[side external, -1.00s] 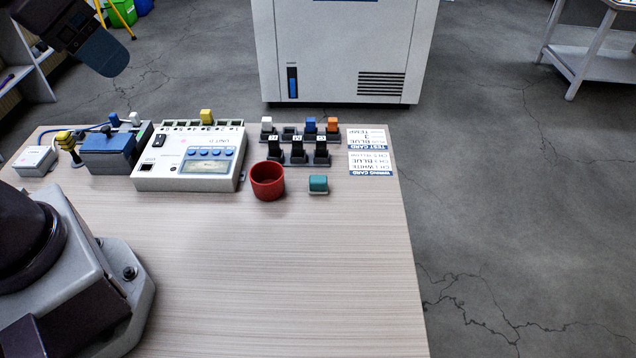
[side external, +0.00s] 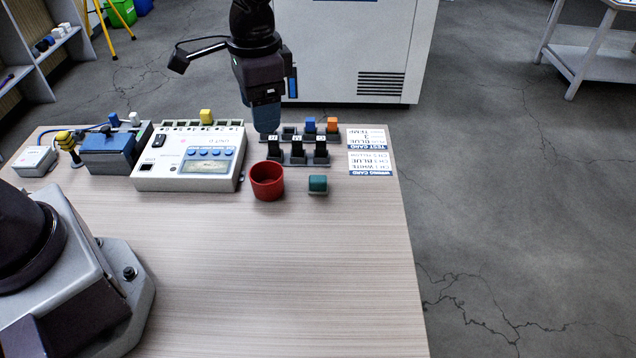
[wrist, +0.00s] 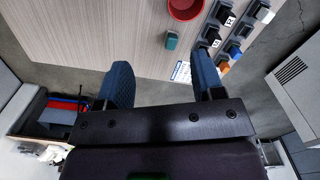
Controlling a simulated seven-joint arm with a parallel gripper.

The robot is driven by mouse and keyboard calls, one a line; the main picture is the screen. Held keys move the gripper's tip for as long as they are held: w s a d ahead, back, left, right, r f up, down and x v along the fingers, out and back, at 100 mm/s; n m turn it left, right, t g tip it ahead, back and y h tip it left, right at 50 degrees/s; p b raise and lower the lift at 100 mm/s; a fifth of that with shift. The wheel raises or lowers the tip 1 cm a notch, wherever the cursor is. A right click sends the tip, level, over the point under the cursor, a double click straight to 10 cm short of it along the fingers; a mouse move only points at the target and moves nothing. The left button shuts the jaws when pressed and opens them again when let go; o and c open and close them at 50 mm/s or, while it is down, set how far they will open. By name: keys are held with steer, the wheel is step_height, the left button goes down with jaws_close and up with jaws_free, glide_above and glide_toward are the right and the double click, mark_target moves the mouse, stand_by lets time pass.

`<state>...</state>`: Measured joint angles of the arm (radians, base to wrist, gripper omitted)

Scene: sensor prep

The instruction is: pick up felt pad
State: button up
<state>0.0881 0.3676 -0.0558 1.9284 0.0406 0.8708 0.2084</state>
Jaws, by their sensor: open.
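The felt pad looks to be the small teal block (side external: 318,184) on the table, right of the red cup (side external: 267,181) and in front of the black clip rack. A grey edge shows under it. In the wrist view the teal block (wrist: 172,41) lies ahead of my fingers, near the red cup (wrist: 186,6). My gripper (side external: 266,128) is above the back of the table, left of and behind the block, pointing down. In the wrist view my gripper (wrist: 163,80) has its two blue fingers wide apart with nothing between them.
A white meter unit (side external: 190,158) with a yellow plug stands left of the cup. Printed cards (side external: 370,152) lie at right. The front table surface (side external: 290,270) is clear.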

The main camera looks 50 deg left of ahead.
mark_target(318, 178)
steer(key=w+d+f+m, duration=0.1)
steer(key=w+f, duration=0.2)
steer(key=f, duration=0.2)
steer(key=w+d+f+m, duration=0.1)
steer(key=w+f+m, duration=0.1)
steer(key=f, duration=0.3)
steer(key=w+d+f+m, duration=0.1)
steer(key=w+f, duration=0.3)
steer(key=f, duration=0.1)
steer(key=shift+w+f+m, duration=0.15)
steer(key=shift+m, duration=0.25)
steer(key=shift+a+f, duration=0.2)
steer(key=shift+f, duration=2.5)
steer(key=c, duration=1)
